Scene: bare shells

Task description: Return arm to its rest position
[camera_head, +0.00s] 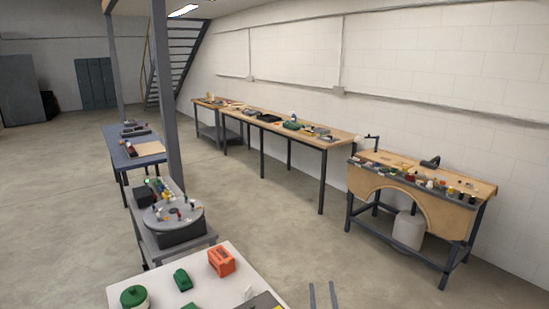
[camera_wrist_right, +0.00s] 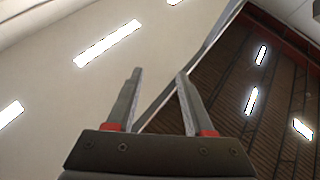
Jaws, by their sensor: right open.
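My right gripper (camera_head: 323,295) shows at the bottom edge of the head view, to the right of the white table, with two thin grey fingers pointing up and apart. In the right wrist view the same gripper (camera_wrist_right: 158,98) is open and empty between its fingers. Behind it are ceiling lights and a dark ribbed ceiling, so it points upward. It touches nothing that I can see. My left gripper is not in either view.
A white table (camera_head: 135,285) at the bottom holds an orange box (camera_head: 221,262), a green block (camera_head: 182,280) and a green round container (camera_head: 134,297). A workbench (camera_head: 470,187) stands at right, long benches (camera_head: 335,139) along the wall. Open concrete floor (camera_head: 330,255) lies between.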

